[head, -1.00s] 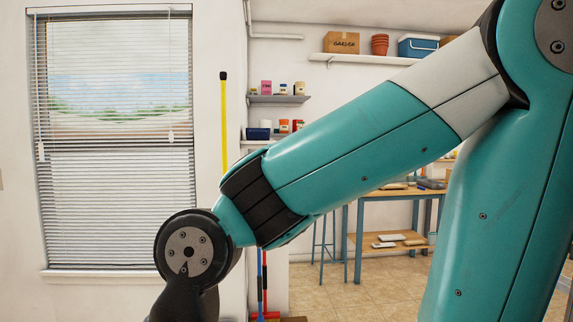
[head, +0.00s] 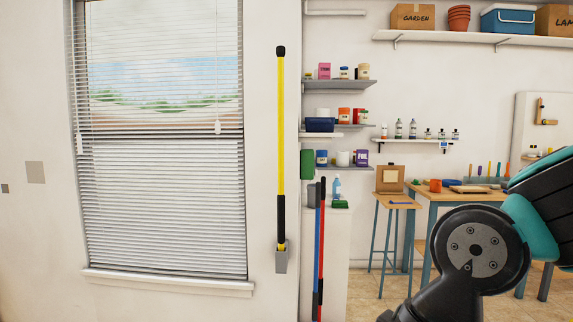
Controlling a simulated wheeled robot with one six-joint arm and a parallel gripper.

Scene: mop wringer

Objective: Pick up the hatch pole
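The hatch pole appears to be the yellow pole (head: 281,130) with a black top cap and a black lower grip. It stands upright against the white wall, just right of the window. Its lower end sits at a small grey wall holder (head: 281,260). My arm shows at the lower right, well to the right of the pole and apart from it. My gripper is outside the picture.
A blue pole (head: 317,235) and a red pole (head: 322,225) stand right of the wall corner. Shelves (head: 345,84) with jars and boxes hang behind. A workbench (head: 470,192) and a stool (head: 393,202) stand at right.

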